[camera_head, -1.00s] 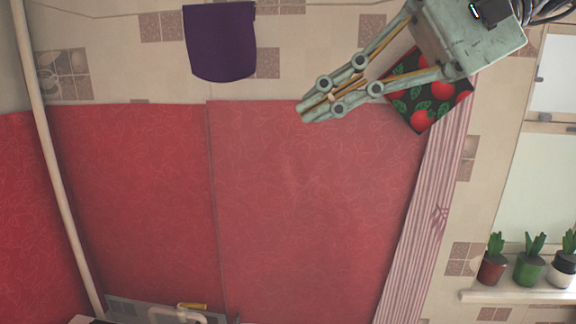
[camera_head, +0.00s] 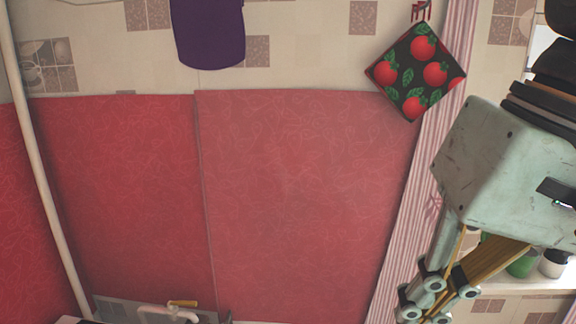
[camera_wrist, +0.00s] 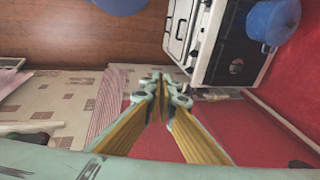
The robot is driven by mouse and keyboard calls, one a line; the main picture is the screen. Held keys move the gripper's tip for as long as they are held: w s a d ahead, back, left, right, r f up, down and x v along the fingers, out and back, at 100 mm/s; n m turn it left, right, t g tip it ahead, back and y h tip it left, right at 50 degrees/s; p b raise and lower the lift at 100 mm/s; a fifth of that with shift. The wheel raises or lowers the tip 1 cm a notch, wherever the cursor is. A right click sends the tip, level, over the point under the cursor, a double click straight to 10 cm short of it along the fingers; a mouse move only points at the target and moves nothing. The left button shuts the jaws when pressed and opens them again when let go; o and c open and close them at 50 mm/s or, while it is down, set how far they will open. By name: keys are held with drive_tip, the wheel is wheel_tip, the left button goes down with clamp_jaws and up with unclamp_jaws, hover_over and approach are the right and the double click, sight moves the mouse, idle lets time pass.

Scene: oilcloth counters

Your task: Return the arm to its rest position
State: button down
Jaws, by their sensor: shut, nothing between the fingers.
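My gripper (camera_head: 424,318) is at the lower right in the head view, pointing down, with its fingertips at or past the bottom edge. In the wrist view, my gripper (camera_wrist: 160,78) shows its two fingers meeting at the tips, shut and empty. No object is held or touched by it in either view.
A tomato-patterned potholder (camera_head: 416,72) and a purple cloth (camera_head: 209,32) hang on the tiled wall. Red panels (camera_head: 300,190) fill the middle. A striped curtain (camera_head: 408,245) and potted plants (camera_head: 521,265) are near my arm. The wrist view shows a white stove (camera_wrist: 207,38) and a blue pot (camera_wrist: 272,22).

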drive_tip(key=s+d+f+n+t+h, duration=0.1)
drive_tip(key=d+f+t+h, duration=0.1)
drive_tip(key=d+f, duration=0.3)
drive_tip(key=shift+s+d+h+b, duration=0.4)
drive_tip(key=shift+d+b, duration=0.05)
drive_tip(key=shift+d, duration=0.55)
drive_tip(key=c, duration=3.4)
unclamp_jaws()
